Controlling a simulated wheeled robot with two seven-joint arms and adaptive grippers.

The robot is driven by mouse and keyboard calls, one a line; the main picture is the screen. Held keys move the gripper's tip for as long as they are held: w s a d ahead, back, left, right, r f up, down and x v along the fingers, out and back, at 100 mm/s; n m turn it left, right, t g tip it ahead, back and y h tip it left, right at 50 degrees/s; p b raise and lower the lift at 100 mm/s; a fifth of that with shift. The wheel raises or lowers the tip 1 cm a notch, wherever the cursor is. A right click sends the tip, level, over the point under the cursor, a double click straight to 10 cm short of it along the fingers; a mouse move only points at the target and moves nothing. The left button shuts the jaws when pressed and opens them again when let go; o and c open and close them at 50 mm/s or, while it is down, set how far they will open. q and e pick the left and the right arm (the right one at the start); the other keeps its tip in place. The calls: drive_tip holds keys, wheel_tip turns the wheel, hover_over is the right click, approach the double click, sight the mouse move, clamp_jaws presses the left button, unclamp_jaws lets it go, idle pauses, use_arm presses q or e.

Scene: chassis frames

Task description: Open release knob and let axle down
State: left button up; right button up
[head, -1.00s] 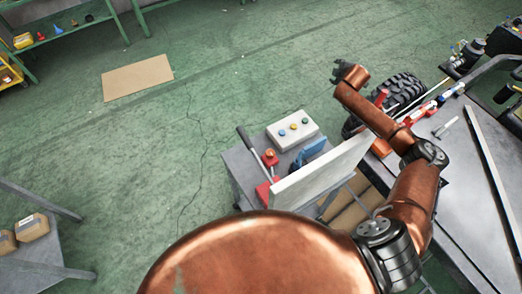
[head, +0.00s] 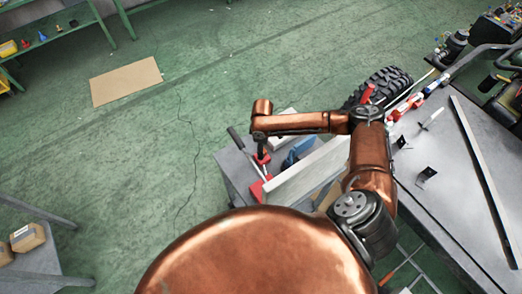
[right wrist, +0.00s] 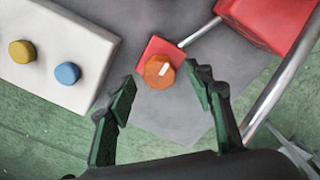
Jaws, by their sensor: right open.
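The release knob (right wrist: 158,72) is orange with a white mark and sits on a small red block (right wrist: 150,52) in the right wrist view. My right gripper (right wrist: 160,78) is open, its two fingers on either side of the knob, with no visible contact. In the head view, my right gripper (head: 262,147) points down over the red jack parts (head: 257,190) on a grey stand and hides the knob. A black tyre (head: 385,84) stands behind my arm. I cannot make out the axle. My left gripper is not in view.
A white box with yellow and blue buttons (right wrist: 60,50) is beside the knob. A black-handled lever (head: 236,139) and a pale upright panel (head: 305,172) flank the jack. A grey workbench (head: 450,180) with tools is at right.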

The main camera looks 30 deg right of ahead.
drive_tip(key=shift+f, duration=1.1)
drive_tip(key=c, duration=1.2)
